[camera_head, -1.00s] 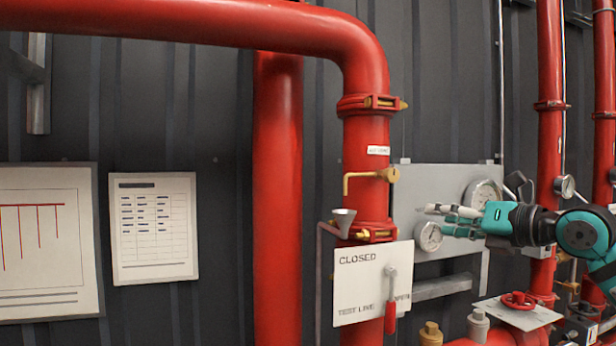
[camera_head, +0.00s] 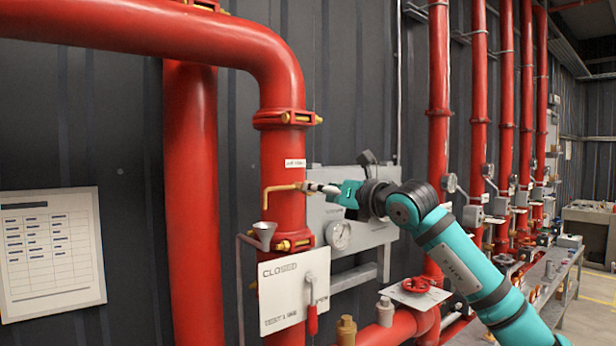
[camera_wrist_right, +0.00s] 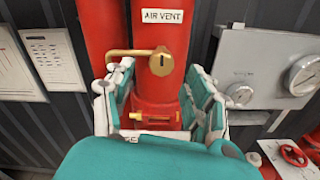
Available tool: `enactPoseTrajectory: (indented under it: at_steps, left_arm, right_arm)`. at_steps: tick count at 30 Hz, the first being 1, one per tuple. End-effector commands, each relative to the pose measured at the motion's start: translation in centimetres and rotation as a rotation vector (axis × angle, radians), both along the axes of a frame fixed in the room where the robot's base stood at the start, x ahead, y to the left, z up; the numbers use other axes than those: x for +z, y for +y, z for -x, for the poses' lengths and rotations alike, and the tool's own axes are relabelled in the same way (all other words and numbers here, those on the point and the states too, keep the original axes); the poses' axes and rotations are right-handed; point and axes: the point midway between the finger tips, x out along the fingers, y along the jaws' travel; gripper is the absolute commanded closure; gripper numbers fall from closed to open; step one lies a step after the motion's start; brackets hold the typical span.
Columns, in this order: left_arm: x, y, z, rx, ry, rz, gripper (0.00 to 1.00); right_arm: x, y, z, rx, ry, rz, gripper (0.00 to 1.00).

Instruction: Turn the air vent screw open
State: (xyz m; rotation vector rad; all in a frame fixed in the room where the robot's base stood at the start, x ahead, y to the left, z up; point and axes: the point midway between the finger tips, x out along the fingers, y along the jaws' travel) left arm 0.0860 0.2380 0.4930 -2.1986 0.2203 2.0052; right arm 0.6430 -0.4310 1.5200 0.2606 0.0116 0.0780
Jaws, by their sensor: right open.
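The brass air vent screw (camera_wrist_right: 161,62), a round slotted disc, sits on the red vertical pipe (camera_wrist_right: 148,85) just below a white "AIR VENT" label (camera_wrist_right: 162,16). A thin brass outlet tube (camera_wrist_right: 122,53) runs left from it and bends down. In the head view the tube (camera_head: 280,188) shows, and the screw is mostly hidden by my right gripper (camera_head: 320,189). My right gripper (camera_wrist_right: 160,92) is open, facing the pipe, with one finger on each side of the screw. The fingers look apart from the screw; contact is hard to tell. My left gripper is not in view.
A metal funnel (camera_head: 264,232) is below the tube. A "CLOSED" sign (camera_head: 292,290) with a red-handled lever (camera_head: 312,318) hangs lower on the pipe. A grey gauge panel (camera_head: 345,215) stands right behind my gripper. A red handwheel (camera_head: 416,285) is lower right.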

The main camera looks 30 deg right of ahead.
Motion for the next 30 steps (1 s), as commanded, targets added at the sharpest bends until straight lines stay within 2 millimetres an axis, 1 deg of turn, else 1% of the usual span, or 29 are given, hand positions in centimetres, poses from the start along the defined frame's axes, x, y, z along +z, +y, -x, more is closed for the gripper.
enactPoseTrajectory:
  at_steps: [1, 6, 9, 13, 21, 30]
  left_arm:
    - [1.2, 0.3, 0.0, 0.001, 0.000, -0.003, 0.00]
    - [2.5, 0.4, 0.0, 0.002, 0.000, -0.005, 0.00]
    - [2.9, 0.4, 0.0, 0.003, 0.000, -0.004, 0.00]
    - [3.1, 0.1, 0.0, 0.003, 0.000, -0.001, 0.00]
    - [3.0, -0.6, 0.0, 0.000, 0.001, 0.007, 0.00]
    - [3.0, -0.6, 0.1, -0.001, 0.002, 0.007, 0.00]
  right_arm:
    - [0.6, 0.1, -1.1, 0.001, 0.002, -0.003, 0.45]
    - [0.4, 0.3, -3.8, 0.001, 0.002, -0.003, 0.45]
    - [0.3, 0.3, -4.8, 0.000, 0.000, -0.002, 0.45]
    - [0.1, 0.4, -5.4, 0.000, 0.001, 0.000, 0.45]
    - [0.0, 0.4, -5.5, 0.000, 0.000, 0.000, 0.45]
    - [0.0, 0.4, -5.5, 0.000, 0.000, 0.000, 0.85]
